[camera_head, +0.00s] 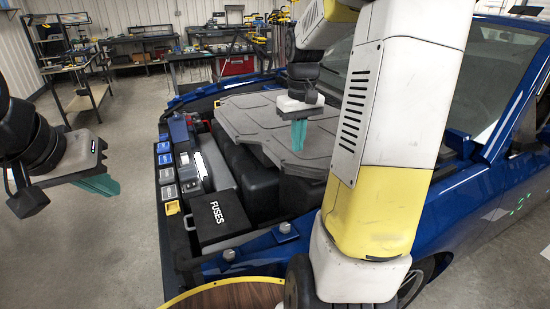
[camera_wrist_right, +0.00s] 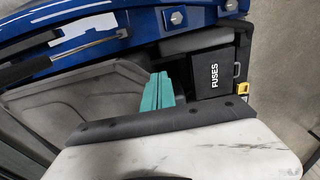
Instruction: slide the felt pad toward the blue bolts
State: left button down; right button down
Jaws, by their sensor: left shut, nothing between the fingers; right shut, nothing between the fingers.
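A large flat grey panel, which looks like the felt pad (camera_head: 250,121), lies over the engine bay; it also shows in the wrist view (camera_wrist_right: 75,108). Silver bolts sit on the blue body rail: one bolt (camera_head: 285,228) and another bolt (camera_head: 229,255); two show in the wrist view (camera_wrist_right: 176,17). My right gripper (camera_head: 298,148) is shut and empty, its teal fingers pointing down over the pad. In the wrist view its tips (camera_wrist_right: 161,76) are near the pad's edge; I cannot tell if they touch it. My left gripper (camera_head: 113,188) is shut and empty, left of the car.
A black fuse box (camera_head: 219,219) is in the bay, left of the pad. Blue and grey caps (camera_head: 166,166) line the bay's left edge. A round wooden top (camera_head: 235,296) is at the bottom. My right arm hides part of the car. Workbenches stand far back.

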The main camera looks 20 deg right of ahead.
aim_at(278, 153)
jog(key=w+f, duration=0.1)
jog(key=f, duration=0.2)
jog(key=w+f, duration=0.2)
jog(key=f, duration=0.2)
jog(key=w+d+f, duration=0.1)
jog(key=w+f, duration=0.1)
jog(key=f, duration=0.2)
jog(key=shift+d+f, duration=0.1)
jog(key=shift+f, duration=0.15)
jog(key=shift+w, duration=0.3)
jog(key=shift+w, duration=0.1)
jog(key=w, duration=0.7)
jog(key=w+a, duration=0.1)
jog(key=w, duration=0.2)
jog(key=shift+w, duration=0.15)
